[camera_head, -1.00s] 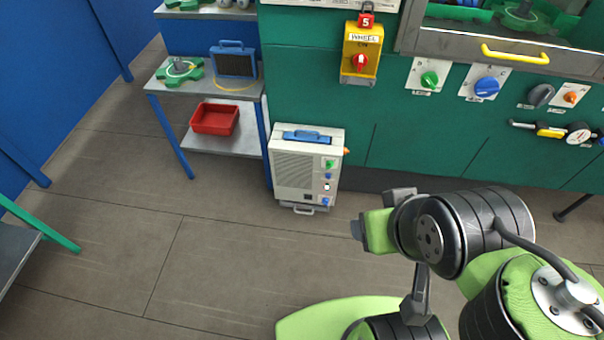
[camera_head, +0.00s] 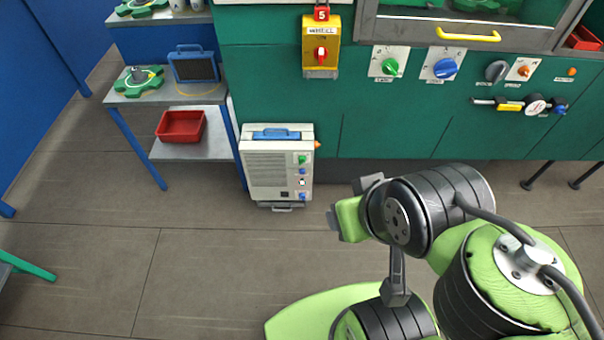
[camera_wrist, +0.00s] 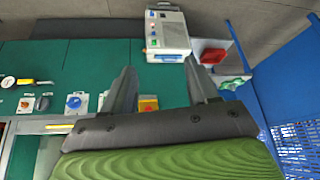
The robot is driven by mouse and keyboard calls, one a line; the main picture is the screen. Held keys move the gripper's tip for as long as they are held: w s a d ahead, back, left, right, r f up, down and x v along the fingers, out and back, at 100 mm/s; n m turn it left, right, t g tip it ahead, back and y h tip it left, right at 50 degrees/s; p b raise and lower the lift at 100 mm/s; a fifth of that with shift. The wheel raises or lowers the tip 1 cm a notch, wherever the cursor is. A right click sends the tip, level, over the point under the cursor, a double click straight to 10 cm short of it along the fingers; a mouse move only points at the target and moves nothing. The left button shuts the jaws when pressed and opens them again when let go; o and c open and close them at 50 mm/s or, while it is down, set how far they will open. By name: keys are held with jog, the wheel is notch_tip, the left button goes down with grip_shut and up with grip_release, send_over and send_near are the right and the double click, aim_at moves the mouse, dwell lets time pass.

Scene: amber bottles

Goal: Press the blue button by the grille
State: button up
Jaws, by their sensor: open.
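A white box (camera_head: 277,165) with a grille (camera_head: 265,170) on its front stands low against the green cabinet, with a blue handle on top. In the wrist view the box (camera_wrist: 167,36) appears turned over, beyond my fingertips. My gripper (camera_wrist: 160,68) is open and empty, its two fingers apart from the box. In the head view my fingertips are not clearly distinguishable.
A shelf (camera_head: 190,97) with a red bin (camera_head: 181,126) stands left of the box. The green cabinet above carries a yellow switch box (camera_head: 321,46), a green knob (camera_head: 389,67) and a blue knob (camera_head: 445,68). The floor (camera_head: 200,260) before the box is clear.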

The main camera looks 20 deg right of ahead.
grip_shut()
dwell(1.5)
